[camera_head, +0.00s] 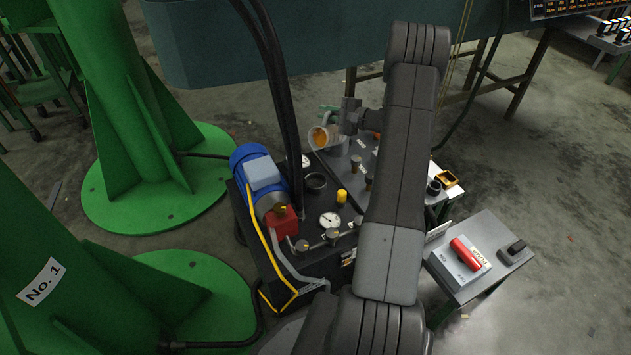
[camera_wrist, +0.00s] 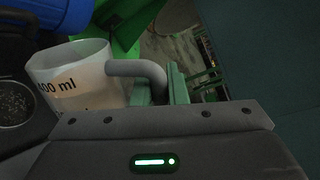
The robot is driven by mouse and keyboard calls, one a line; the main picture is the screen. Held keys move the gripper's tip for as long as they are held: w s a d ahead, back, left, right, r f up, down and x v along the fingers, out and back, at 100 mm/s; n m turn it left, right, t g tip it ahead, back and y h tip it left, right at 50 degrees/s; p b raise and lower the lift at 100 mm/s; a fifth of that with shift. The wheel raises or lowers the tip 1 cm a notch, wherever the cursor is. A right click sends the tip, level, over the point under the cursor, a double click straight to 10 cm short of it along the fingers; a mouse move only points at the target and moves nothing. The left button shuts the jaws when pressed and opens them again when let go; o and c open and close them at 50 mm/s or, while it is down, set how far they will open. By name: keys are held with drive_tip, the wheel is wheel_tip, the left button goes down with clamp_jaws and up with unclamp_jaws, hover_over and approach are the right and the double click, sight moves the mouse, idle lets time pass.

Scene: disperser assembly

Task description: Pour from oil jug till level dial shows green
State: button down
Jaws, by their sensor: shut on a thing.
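The oil jug (camera_head: 321,139) is whitish and tilted over, its mouth turned left, with orange oil showing inside. In the wrist view the jug (camera_wrist: 75,78) shows "400 ml" markings and a grey handle. My gripper (camera_wrist: 168,86) is shut on that handle and holds the jug above the black power unit. An open filler neck (camera_head: 316,182) is on the unit's top, below the jug; a mesh-lined opening (camera_wrist: 14,104) shows at the wrist view's left edge. A white dial (camera_head: 330,220) sits nearer the front; its colours are too small to read. No oil stream is visible.
A blue motor (camera_head: 260,172) and black hoses (camera_head: 277,90) stand left of the filler. A yellow cap (camera_head: 341,196) is beside it. A side table with a red-handled switch box (camera_head: 466,258) is at right. Green columns (camera_head: 120,90) stand at left.

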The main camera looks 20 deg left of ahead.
drive_tip(key=shift+s+a+f+n+b, duration=0.2)
drive_tip(key=shift+s+f+n+b, duration=0.1)
drive_tip(key=shift+s+n+b, duration=0.45)
idle(3.5)
drive_tip(key=shift+s+r+n+b, duration=0.25)
drive_tip(key=shift+n+b, duration=0.2)
drive_tip(key=shift+b, duration=0.3)
idle(1.7)
